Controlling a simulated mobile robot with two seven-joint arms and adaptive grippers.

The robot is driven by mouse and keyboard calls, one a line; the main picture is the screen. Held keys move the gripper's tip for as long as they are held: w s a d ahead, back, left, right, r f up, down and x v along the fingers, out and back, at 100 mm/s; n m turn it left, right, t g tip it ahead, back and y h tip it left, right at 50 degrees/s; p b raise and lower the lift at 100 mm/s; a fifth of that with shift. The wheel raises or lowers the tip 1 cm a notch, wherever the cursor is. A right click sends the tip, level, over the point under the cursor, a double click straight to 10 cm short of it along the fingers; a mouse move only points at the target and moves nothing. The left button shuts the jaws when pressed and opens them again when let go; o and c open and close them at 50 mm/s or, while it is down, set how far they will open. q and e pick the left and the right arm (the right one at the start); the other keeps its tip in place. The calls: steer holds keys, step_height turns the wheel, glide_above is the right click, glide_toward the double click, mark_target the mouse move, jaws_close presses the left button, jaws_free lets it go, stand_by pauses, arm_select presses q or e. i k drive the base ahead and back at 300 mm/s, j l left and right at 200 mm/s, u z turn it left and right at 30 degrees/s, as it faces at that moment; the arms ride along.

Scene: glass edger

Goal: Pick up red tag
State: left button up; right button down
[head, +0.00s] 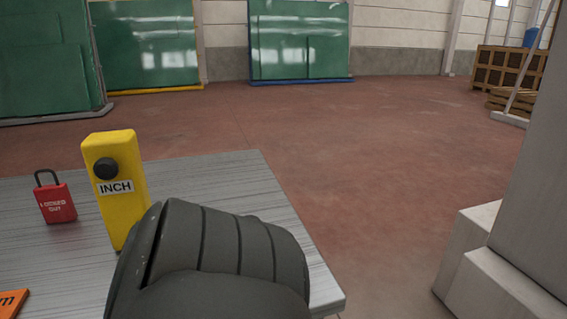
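A red padlock-shaped tag (57,204) with a dark shackle and white lettering that reads "LOCKED OUT" stands on the grey metal table (230,190) at the left of the head view. It stands just left of the yellow box and apart from it. No gripper touches it. A dark grey ribbed part of one of my arms fills the bottom middle of the view and covers part of the table. No fingertips of either gripper show.
A yellow box (122,215) with a black button and an "INCH" label stands beside the red tag. An orange item (12,303) is cut off at the lower left. A pale block (475,250) stands at the right. Green glass panels (300,40) stand at the back; the floor between is clear.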

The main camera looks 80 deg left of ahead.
mark_target(55, 201)
steer(key=k+j+u, duration=0.1)
steer(key=k+u, duration=0.3)
steer(key=k, duration=0.2)
steer(key=u, duration=1.8)
steer(key=l+u, duration=0.15)
steer(key=u, duration=0.3)
steer(key=k+l+u, duration=0.1)
steer(key=u, duration=0.35)
steer(key=k+l+u, duration=0.1)
steer(key=u, duration=0.35)
steer(key=i+l, duration=0.1)
steer(key=l, duration=0.15)
steer(key=i+l, duration=0.1)
steer(key=k, duration=0.2)
steer(key=k+j+z, duration=0.15)
steer(key=z, duration=0.15)
steer(key=i+j+z, duration=0.15)
steer(key=j+z, duration=0.2)
steer(key=i+j+z, duration=0.15)
steer(key=j+z, duration=0.25)
